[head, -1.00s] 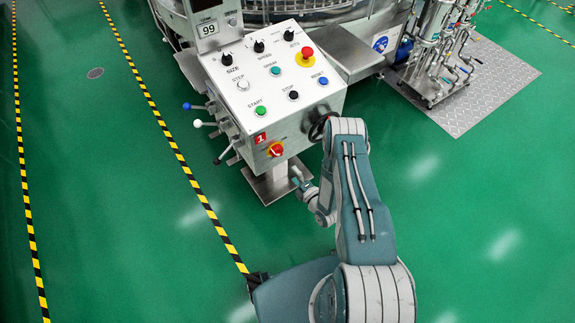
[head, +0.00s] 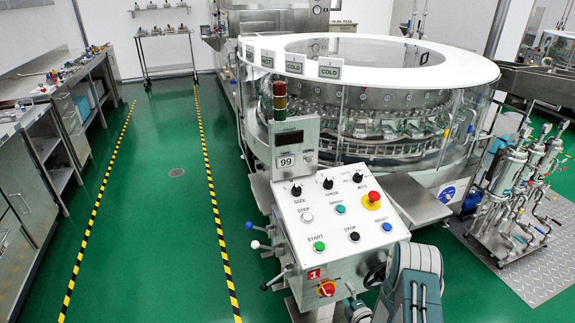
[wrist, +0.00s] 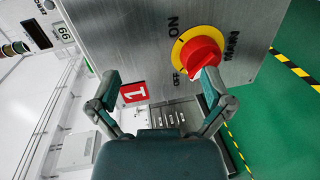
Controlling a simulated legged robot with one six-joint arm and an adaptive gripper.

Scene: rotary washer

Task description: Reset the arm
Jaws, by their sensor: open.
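My gripper (wrist: 160,95) is open and empty in the wrist view, its two fingers spread apart. The red main switch knob (wrist: 201,55) on its yellow plate is close to the right fingertip; I cannot tell whether they touch. The red label with a 1 (wrist: 134,93) shows between the fingers. In the head view my arm (head: 415,285) is at the lower right, in front of the control panel (head: 330,235). The main switch (head: 326,289) is on the panel's lower front face. My gripper is hardly visible in the head view.
The round glass-walled washer (head: 360,100) stands behind the panel. Levers (head: 262,246) stick out on the panel's left side. Pump equipment (head: 510,195) stands on a metal plate at the right. The green floor (head: 165,230) at the left is clear between striped lines.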

